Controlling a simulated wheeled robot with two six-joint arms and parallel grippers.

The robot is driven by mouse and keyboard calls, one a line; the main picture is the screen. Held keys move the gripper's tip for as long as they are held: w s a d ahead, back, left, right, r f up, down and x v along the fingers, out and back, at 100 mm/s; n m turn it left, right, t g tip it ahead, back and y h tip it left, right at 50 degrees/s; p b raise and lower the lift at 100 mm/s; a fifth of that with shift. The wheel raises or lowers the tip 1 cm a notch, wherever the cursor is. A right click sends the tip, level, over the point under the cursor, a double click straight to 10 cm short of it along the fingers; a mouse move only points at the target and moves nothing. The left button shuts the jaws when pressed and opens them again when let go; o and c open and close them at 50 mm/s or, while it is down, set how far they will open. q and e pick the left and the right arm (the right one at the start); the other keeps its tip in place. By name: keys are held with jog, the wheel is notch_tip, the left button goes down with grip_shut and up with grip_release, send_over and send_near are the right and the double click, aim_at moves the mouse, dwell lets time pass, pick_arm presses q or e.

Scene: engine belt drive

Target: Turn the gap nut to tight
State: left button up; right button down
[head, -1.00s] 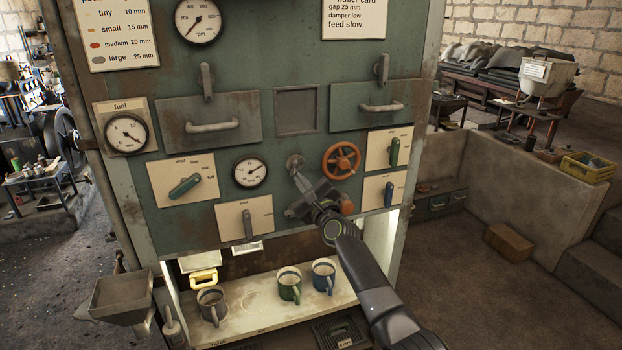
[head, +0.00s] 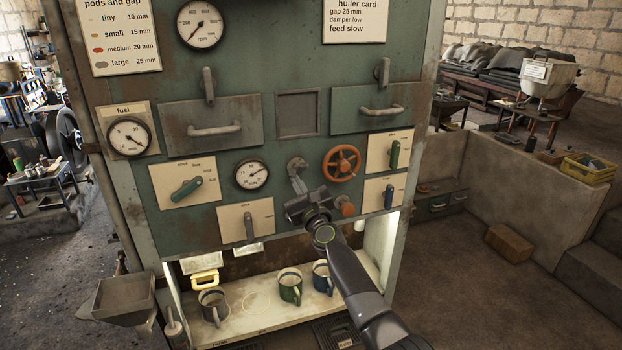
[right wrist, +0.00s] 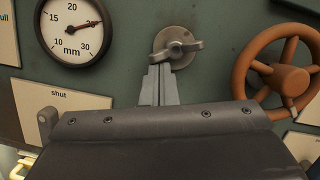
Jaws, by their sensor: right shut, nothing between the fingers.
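The gap nut is a grey metal wing nut (head: 296,164) on the green panel, between the mm gauge (head: 252,175) and the orange handwheel (head: 342,162). In the right wrist view the nut (right wrist: 176,44) has its wings spread roughly sideways. My right gripper (head: 298,184) is shut and empty, its fingertips just below the nut; they also show in the right wrist view (right wrist: 160,72). I cannot tell whether they touch it. The mm gauge (right wrist: 74,27) has its red needle pointing right and slightly up. My left gripper is not in view.
The orange handwheel (right wrist: 282,72) is close to the right of my fingers, with an orange knob (head: 347,209) below it. Lever plates flank the area, with a grey lever (head: 249,226) at lower left. Mugs, including a green one (head: 290,287), stand on the shelf below.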

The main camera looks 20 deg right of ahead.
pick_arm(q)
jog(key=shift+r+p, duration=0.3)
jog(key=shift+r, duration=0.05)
pick_arm(e)
jog(key=shift+a+r+m+h, duration=0.15)
jog(key=shift+m+h, duration=0.1)
jog(key=shift+m, duration=0.5)
jog(key=shift+a+m+h, duration=0.15)
jog(key=shift+m+h, duration=0.05)
jog(key=shift+m, duration=0.6)
jog(key=shift+a+r+m+h, duration=0.15)
jog(key=shift+m+h, duration=0.1)
jog(key=shift+m, duration=0.5)
jog(key=shift+s+f, duration=0.1)
jog(key=shift+f, duration=0.1)
